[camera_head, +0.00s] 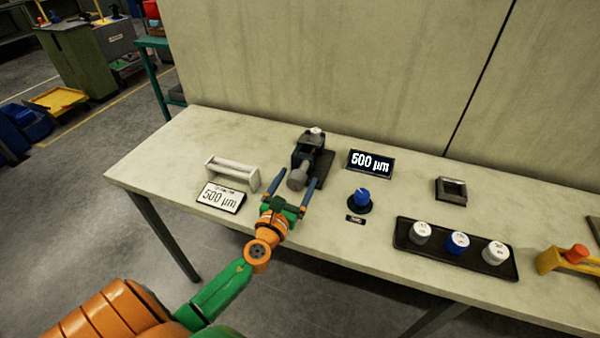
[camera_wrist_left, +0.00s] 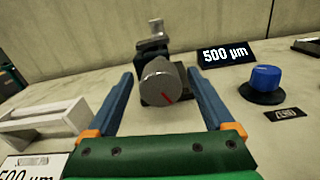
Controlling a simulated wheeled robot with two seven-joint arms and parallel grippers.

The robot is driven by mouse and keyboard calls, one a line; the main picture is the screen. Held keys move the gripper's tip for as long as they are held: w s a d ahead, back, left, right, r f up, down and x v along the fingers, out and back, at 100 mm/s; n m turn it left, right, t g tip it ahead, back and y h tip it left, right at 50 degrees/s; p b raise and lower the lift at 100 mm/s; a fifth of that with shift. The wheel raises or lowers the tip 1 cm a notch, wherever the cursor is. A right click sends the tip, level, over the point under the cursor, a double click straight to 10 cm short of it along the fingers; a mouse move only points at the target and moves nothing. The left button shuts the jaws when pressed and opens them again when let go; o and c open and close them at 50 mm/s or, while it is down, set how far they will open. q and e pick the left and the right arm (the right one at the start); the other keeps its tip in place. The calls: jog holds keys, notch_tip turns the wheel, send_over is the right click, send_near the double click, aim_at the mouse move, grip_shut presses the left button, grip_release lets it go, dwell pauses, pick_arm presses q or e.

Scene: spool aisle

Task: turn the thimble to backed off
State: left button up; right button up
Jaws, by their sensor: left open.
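The thimble (camera_wrist_left: 161,82) is a grey round knob with a red line on its face, on the front of a dark device (camera_head: 312,155) on the bench. In the wrist view the red line points down and to the right. The thimble also shows in the head view (camera_head: 297,180). My left gripper (camera_head: 292,183) is open, with its two blue fingers on either side of the thimble and visible gaps between. A black display (camera_head: 371,162) behind reads 500 µm, and a white card (camera_head: 221,198) at left also reads 500 µm. My right gripper is not in view.
A blue knob (camera_head: 362,198) on a black base stands right of the device. A white bracket (camera_head: 232,172) stands at left. A black tray (camera_head: 455,262) with white and blue capped pieces lies at right. The wall (camera_head: 330,70) closes off the back.

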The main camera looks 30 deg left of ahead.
pick_arm(q)
jog(key=x, duration=0.2)
jog(key=shift+w+f, duration=0.2)
jog(key=shift+w, duration=0.1)
jog(key=shift+s, duration=0.1)
jog(key=shift+r, duration=0.1)
jog(key=c, duration=1.4)
jog(key=shift+o, duration=0.2)
